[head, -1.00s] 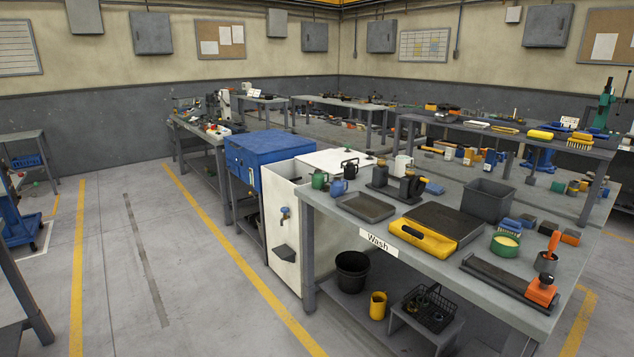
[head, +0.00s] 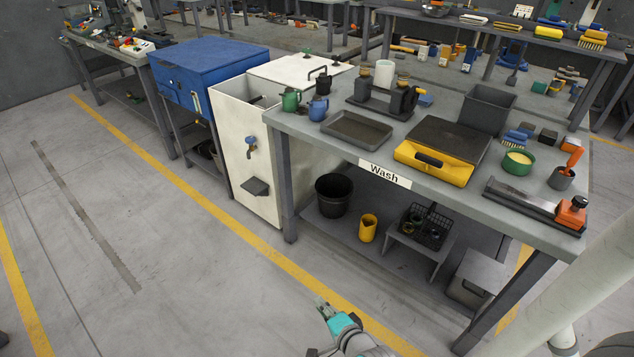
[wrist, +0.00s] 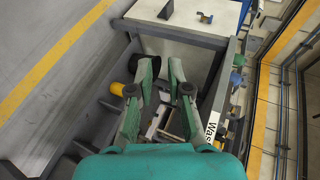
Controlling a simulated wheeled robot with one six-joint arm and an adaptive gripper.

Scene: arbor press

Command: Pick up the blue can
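The blue can (head: 318,108) is a small can with a spout or handle. It stands upright on the left end of the bench labelled Wash (head: 430,140), right beside a green can (head: 290,100). My gripper (head: 320,303) is low at the bottom of the head view, over the floor in front of the bench and well away from the blue can. In the wrist view my gripper (wrist: 162,66) has its two fingers apart with nothing held between them. A small blue shape shows at the bench edge in the wrist view, but I cannot tell whether it is the can.
A white cabinet (head: 240,155) adjoins the bench's left end. A black bucket (head: 333,194) and yellow cup (head: 368,227) stand on the lower shelf. The floor at left is clear.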

